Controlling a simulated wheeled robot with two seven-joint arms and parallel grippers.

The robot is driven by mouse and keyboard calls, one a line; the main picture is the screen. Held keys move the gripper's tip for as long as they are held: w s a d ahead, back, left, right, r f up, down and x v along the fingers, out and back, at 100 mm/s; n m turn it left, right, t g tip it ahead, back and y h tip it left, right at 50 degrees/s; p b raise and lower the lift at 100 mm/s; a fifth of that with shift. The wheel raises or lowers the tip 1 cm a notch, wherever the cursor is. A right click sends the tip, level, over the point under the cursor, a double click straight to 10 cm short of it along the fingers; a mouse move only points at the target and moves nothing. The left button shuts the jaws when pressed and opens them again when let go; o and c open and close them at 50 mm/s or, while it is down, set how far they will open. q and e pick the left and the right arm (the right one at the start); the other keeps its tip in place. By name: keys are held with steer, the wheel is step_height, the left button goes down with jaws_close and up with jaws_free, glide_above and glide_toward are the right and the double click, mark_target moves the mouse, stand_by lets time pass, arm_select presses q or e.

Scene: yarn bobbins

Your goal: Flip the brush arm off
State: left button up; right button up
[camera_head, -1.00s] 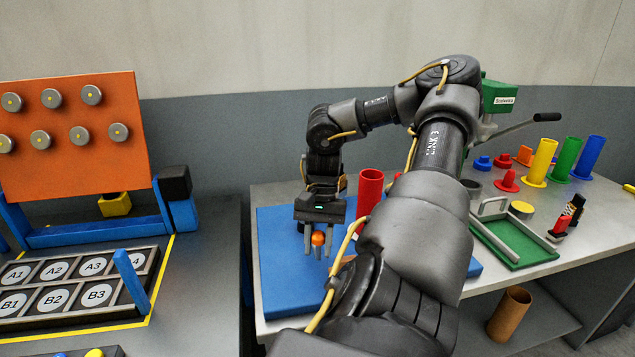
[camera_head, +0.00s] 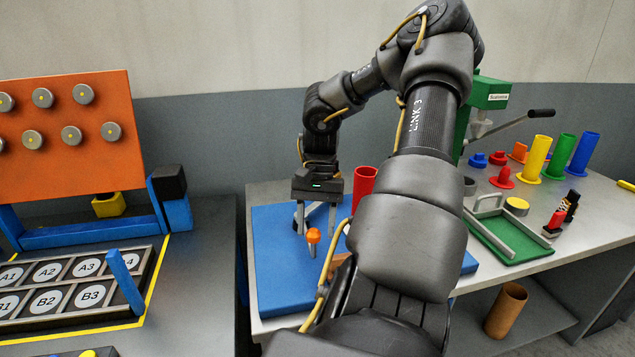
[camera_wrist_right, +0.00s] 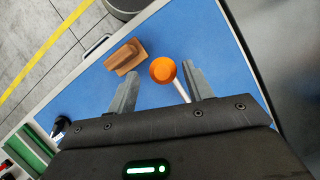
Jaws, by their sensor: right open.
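The orange ball knob (camera_head: 313,235) tops a thin pale rod over the blue panel; I take this as the brush arm's lever. In the right wrist view the knob (camera_wrist_right: 162,70) shows just ahead of the fingertips, with its rod running back between the fingers. My right gripper (camera_head: 316,222) is open, pointing down, its fingers spread either side of the knob with nothing held. In the right wrist view the gripper (camera_wrist_right: 160,88) shows gaps on both sides of the knob. The rod's base is hidden. My left gripper is out of view.
A red cylinder (camera_head: 364,182) stands close to the right gripper on the blue panel (camera_head: 275,285). A brown wooden block (camera_wrist_right: 125,57) lies near the knob. My right arm covers the panel's right part. A green tray (camera_head: 508,250) and several coloured bobbins stand further right.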

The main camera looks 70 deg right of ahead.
steer(key=v, duration=0.6)
steer(key=shift+r, duration=0.35)
steer(key=shift+d+r, duration=0.1)
